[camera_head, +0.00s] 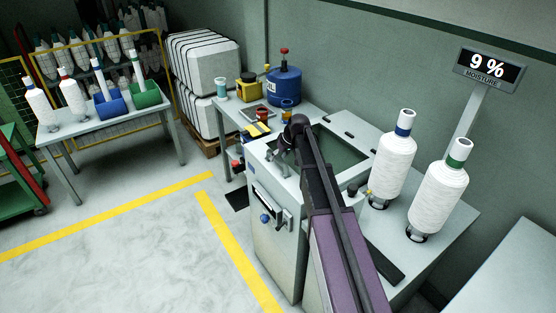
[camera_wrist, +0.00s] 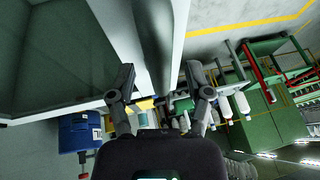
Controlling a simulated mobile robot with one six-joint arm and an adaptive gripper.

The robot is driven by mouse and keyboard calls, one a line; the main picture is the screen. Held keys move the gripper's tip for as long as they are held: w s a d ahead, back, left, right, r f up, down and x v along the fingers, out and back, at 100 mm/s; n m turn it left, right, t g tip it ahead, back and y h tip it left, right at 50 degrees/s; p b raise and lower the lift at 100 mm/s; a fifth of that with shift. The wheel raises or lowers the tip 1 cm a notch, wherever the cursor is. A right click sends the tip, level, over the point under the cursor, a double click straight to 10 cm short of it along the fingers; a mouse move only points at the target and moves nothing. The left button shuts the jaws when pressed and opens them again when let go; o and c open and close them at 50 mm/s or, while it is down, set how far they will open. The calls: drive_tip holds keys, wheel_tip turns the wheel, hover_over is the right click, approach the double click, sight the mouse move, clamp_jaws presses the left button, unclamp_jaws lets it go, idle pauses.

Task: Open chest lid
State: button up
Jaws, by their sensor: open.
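The chest (camera_head: 275,250) is a pale grey cabinet in the middle of the head view. Its lid (camera_head: 350,158) has a pale frame around a dark green pane and looks flat and shut. My gripper (camera_head: 287,148) is over the chest's front left top edge, partly hidden by my own arm. In the wrist view my gripper (camera_wrist: 160,80) has its two fingers apart with nothing between them. The lid's pale frame (camera_wrist: 178,30) runs close by the fingertips there, and the pane (camera_wrist: 70,45) fills the upper left. I cannot tell whether a finger touches the frame.
Two white yarn cones (camera_head: 393,160) (camera_head: 439,192) stand on the right-hand table. A moisture display (camera_head: 488,66) reads 9 %. A blue drum (camera_head: 284,87) stands on the bench behind the chest. A table with several cones (camera_head: 110,115) is at left. Floor (camera_head: 150,250) at front left is clear.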

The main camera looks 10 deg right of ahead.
idle(0.3)
drive_tip(key=shift+a, duration=0.1)
clamp_jaws()
drive_tip(key=shift+r, duration=0.15)
